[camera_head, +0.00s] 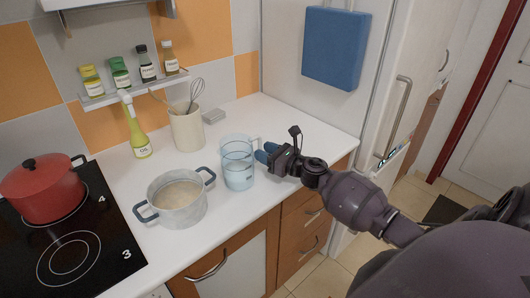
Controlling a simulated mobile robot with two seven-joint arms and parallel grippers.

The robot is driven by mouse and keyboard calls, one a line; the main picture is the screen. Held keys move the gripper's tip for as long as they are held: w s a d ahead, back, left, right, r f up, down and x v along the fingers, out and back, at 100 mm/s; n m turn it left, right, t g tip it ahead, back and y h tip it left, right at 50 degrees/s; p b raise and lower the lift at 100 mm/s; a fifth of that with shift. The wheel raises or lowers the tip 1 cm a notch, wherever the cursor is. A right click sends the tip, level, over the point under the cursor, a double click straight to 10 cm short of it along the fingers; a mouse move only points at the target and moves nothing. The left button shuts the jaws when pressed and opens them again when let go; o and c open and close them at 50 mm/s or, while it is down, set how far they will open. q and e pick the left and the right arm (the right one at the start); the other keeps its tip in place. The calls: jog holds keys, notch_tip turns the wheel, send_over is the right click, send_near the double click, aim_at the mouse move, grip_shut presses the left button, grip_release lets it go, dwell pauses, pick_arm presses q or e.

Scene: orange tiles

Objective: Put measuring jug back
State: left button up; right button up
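The measuring jug (238,170) is clear with a bluish tint and stands upright on the white counter, right of the grey pot. Its handle points right, toward my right gripper. My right gripper (265,153) reaches in from the right, with its blue fingertips close beside the jug's handle side. I cannot tell whether the fingers touch the handle or how far apart they are. My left gripper is not in view.
A grey pot (180,213) with pale contents stands left of the jug. Behind are a utensil crock (187,130) with a whisk and an oil bottle (137,135). A red pot (42,190) sits on the black hob (115,258). The counter (290,118) is clear behind my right gripper.

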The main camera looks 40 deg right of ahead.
jog(key=b+v, duration=0.1)
jog(key=v, duration=0.9)
jog(key=shift+s+d+f, duration=0.1)
jog(key=shift+s+d, duration=0.1)
jog(key=shift+s, duration=0.1)
jog(key=s+a+f+n+g+h, duration=0.2)
jog(key=s+a+f+n, duration=0.7)
jog(key=n, duration=0.7)
jog(key=s+a+f+n+g+h, duration=0.3)
jog(key=s+a+f+n, duration=0.5)
jog(key=n, duration=0.9)
notch_tip(320, 180, down, 2)
jog(key=shift+s+a+f+n+g, duration=0.1)
jog(key=shift+s+a+n+g, duration=0.25)
jog(key=shift+s, duration=0.55)
jog(key=shift+s, duration=0.2)
